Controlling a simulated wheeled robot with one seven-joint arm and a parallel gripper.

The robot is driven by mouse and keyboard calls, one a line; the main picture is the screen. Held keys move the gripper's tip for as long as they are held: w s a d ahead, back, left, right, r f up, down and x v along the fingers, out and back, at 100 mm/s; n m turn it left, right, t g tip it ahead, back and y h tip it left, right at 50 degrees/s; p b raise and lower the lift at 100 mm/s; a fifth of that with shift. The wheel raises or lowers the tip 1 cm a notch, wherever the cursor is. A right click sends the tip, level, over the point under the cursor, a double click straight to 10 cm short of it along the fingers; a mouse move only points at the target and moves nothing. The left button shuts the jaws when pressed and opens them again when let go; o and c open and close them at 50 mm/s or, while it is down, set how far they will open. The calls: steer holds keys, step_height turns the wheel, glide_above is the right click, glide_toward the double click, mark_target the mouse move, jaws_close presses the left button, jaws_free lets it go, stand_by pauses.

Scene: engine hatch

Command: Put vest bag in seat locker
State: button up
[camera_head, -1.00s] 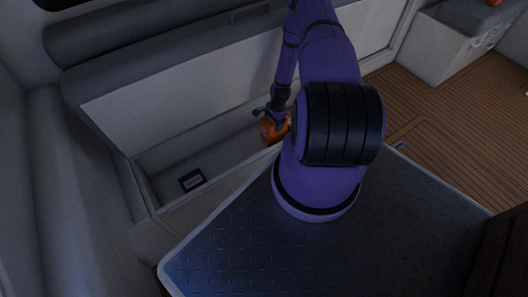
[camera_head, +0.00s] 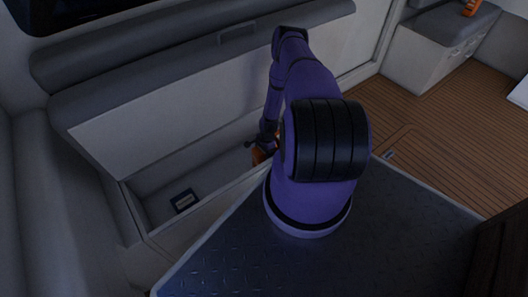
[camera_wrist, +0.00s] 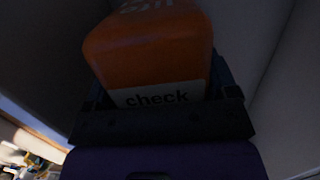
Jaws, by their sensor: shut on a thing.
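The vest bag is an orange block-shaped bag (camera_head: 257,157). My gripper (camera_head: 262,145) is shut on it, over the right part of the open seat locker (camera_head: 200,212). My arm hides part of the bag, and I cannot tell whether its bottom is below the locker's rim. In the wrist view the orange bag (camera_wrist: 150,48) fills the upper middle, with a white label reading "check", between the fingers of my gripper (camera_wrist: 163,98). The locker is a pale bin under the bench, with its lid panel (camera_head: 170,125) raised behind it.
A small dark blue box with a pale label (camera_head: 184,201) lies on the locker floor at left. A dark treadplate surface (camera_head: 330,255) fills the front. A grey-cushioned seat (camera_head: 450,25) with an orange object (camera_head: 471,7) stands far right, beyond clear wooden floor (camera_head: 430,115).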

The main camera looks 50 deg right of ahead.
steer(key=shift+f, duration=0.15)
steer(key=o, duration=1.6)
steer(key=r, duration=0.4)
steer(key=d+r, duration=0.1)
steer(key=r, duration=0.7)
steer(key=shift+s+d+r, duration=0.1)
steer(key=shift+s+d, duration=0.1)
steer(key=shift+d, duration=0.15)
